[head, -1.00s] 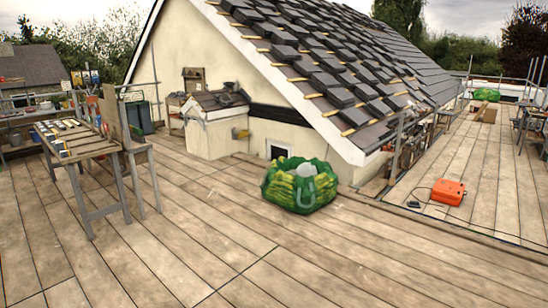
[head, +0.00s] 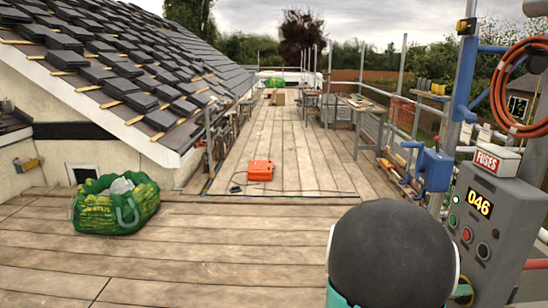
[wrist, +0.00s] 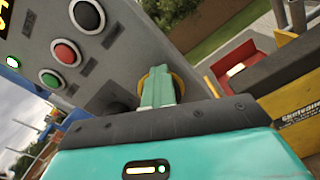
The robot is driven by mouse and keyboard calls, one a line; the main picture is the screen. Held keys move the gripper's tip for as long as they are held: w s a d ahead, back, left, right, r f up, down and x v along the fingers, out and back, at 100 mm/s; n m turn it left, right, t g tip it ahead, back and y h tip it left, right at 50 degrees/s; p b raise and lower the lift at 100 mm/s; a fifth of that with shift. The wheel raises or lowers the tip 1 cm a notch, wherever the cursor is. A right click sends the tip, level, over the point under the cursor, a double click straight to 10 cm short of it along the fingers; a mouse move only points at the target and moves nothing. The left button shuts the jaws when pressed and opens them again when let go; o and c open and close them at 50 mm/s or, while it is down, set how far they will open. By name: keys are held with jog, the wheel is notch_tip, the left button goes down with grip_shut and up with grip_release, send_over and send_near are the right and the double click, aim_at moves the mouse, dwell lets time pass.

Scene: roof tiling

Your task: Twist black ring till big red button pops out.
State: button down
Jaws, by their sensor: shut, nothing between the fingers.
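The grey control box (head: 495,225) stands at the right, with a lit 046 display. It carries a small green button (wrist: 51,78), a small red button (wrist: 66,52) and a black button (wrist: 87,16). In the wrist view, a yellow round piece (wrist: 179,82) shows behind my teal gripper (wrist: 160,80), near the box. The gripper is shut and empty, its fingers overlapping the yellow piece; I cannot tell if they touch. A yellow edge (head: 463,291) shows beside my arm in the head view. I cannot make out a big red button or black ring; the fingers may hide them.
A red-and-white FUSES box (head: 489,161) sits on the control box. A blue bracket (head: 433,169) and scaffold poles stand beside it. A green bag (head: 117,205) and an orange case (head: 261,170) lie on the planks. The planks between them are clear.

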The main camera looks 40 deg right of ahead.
jog(key=shift+w, duration=0.15)
jog(key=shift+w+a+r, duration=0.15)
jog(key=shift+a+r, duration=0.05)
jog(key=shift+a, duration=0.05)
jog(key=shift+v, duration=2.65)
jog(key=shift+r, duration=0.1)
jog(key=shift+s+d+r, duration=0.1)
jog(key=shift+s+d, duration=0.35)
jog(key=shift+d, duration=0.5)
jog(key=shift+s+d+r, duration=0.15)
jog(key=shift+s+d, duration=0.3)
jog(key=shift+d, duration=0.5)
jog(key=shift+s+d+r, duration=0.1)
jog(key=shift+s+d, duration=0.35)
jog(key=shift+d, duration=0.45)
jog(key=shift+f, duration=0.55)
